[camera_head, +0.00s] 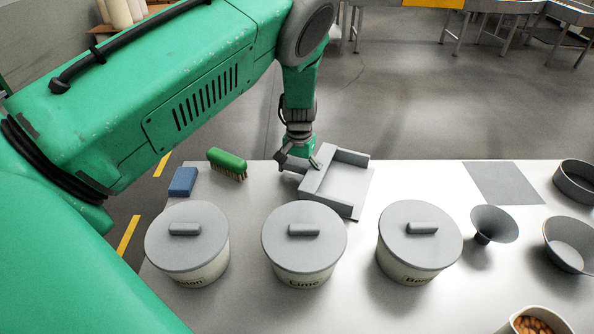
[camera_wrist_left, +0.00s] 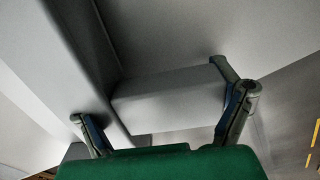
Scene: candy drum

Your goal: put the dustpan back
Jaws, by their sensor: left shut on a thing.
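The grey dustpan (camera_head: 345,187) is at the far edge of the white table, behind the lidded tubs. My left gripper (camera_head: 299,162) is at the dustpan's left side and shut on its handle. In the left wrist view the grey handle (camera_wrist_left: 165,100) lies between the two fingers of the left gripper (camera_wrist_left: 148,92), with the pan's wall (camera_wrist_left: 75,65) beyond it. I cannot tell whether the dustpan touches the table. My right gripper is not in view.
A green brush (camera_head: 227,162) and a blue sponge (camera_head: 183,181) lie left of the dustpan. Tubs (camera_head: 188,240), (camera_head: 304,240) and (camera_head: 420,235) stand in front. A funnel (camera_head: 493,224), bowls (camera_head: 572,246) and a flat grey patch (camera_head: 503,182) are right. The table between dustpan and patch is clear.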

